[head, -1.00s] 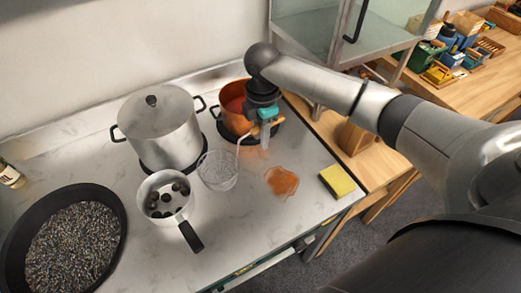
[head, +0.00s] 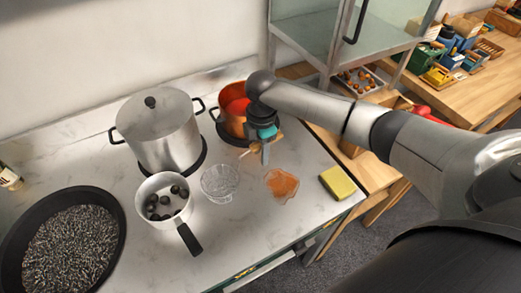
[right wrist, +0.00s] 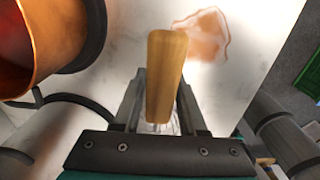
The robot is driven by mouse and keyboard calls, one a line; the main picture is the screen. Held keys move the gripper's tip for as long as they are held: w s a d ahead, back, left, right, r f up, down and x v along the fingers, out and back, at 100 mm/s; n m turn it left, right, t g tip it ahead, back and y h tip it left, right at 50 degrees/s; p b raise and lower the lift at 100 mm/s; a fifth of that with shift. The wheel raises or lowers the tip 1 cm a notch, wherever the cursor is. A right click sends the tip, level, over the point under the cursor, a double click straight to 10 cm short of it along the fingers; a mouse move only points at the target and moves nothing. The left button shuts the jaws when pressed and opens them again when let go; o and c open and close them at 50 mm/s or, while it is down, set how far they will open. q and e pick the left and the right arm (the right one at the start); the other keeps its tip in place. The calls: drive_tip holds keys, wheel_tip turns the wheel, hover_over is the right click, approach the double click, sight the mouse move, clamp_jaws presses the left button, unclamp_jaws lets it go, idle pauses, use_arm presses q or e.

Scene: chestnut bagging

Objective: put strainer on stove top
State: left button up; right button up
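The strainer (head: 220,183) has a clear-looking mesh bowl and a wooden handle. Its bowl is over the pale marble-look stove top (head: 245,225), between the saucepan and the orange stain; I cannot tell whether it touches the surface. My right gripper (head: 265,155) is beside the copper pot, with its fingers pointing down around the strainer's handle. In the right wrist view the wooden handle (right wrist: 166,75) fills the gap between the fingers, and a little mesh shows below it. My left gripper is not in view.
A lidded steel pot (head: 162,130) and a copper pot (head: 232,125) stand behind. A saucepan with dark chestnuts (head: 148,183) is left of the strainer, beyond it a wide black pan (head: 118,215). An orange stain (head: 282,184) and yellow sponge (head: 338,182) lie right. The front middle is clear.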

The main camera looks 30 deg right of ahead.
drive_tip(key=o, duration=0.3)
wheel_tip(320, 180, up, 12)
drive_tip(key=shift+d+r+p, duration=0.1)
drive_tip(key=shift+r+p, duration=0.1)
drive_tip(key=shift+p, duration=0.4)
